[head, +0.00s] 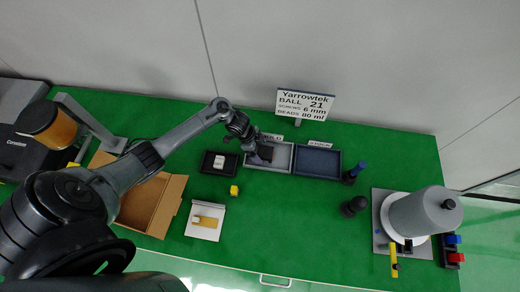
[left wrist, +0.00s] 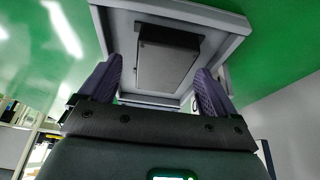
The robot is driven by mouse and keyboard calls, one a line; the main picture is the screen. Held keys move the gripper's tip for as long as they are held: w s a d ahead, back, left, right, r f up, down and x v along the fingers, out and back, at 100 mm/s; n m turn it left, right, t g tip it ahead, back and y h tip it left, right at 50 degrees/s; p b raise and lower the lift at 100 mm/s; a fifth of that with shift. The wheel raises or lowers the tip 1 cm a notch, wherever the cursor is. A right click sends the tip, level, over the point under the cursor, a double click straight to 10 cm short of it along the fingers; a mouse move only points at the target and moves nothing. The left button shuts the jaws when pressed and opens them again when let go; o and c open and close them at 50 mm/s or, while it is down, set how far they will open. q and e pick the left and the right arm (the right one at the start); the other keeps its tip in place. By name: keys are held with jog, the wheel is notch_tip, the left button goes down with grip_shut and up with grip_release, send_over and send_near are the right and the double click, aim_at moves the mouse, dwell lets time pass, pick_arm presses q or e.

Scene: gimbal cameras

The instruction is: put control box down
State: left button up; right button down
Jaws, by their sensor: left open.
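The control box appears to be the small dark box (head: 265,153) in the light grey tray (head: 283,158) at the back middle of the green table. In the left wrist view the dark box (left wrist: 167,57) lies inside the grey tray (left wrist: 120,45), between and beyond my fingertips. My left gripper (head: 250,146) is over the left part of the tray, with its fingers (left wrist: 160,72) spread and no contact with the box visible. The arm partly covers the tray's left end in the head view. My right gripper is not in view.
A dark blue tray (head: 318,162) adjoins on the right, and a small black tray (head: 211,163) stands on the left. A yellow block (head: 234,190) lies in front. A sign (head: 304,105) stands behind. A large grey cylinder machine (head: 424,213) is at right; the front middle is clear.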

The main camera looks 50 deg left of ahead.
pick_arm(q)
jog(key=p+v, duration=0.2)
jog(key=v, duration=0.8)
jog(key=s+d+r+n+t+y, duration=0.1)
jog(key=s+d+n+t+y, duration=0.15)
jog(key=d, duration=1.05)
jog(key=s+d+r+n, duration=0.1)
jog(key=s+r+n, duration=0.2)
jog(key=s, duration=0.4)
jog(key=s+d+r+n+g, duration=0.1)
jog(key=s+r+n, duration=0.2)
jog(key=s+r, duration=0.2)
jog(key=s+y, duration=0.1)
jog(key=s, duration=0.2)
jog(key=shift+r, duration=0.35)
jog(key=shift+g, duration=0.25)
notch_tip(320, 180, up, 15)
jog(key=p, duration=1.5)
jog(key=shift+r, duration=0.2)
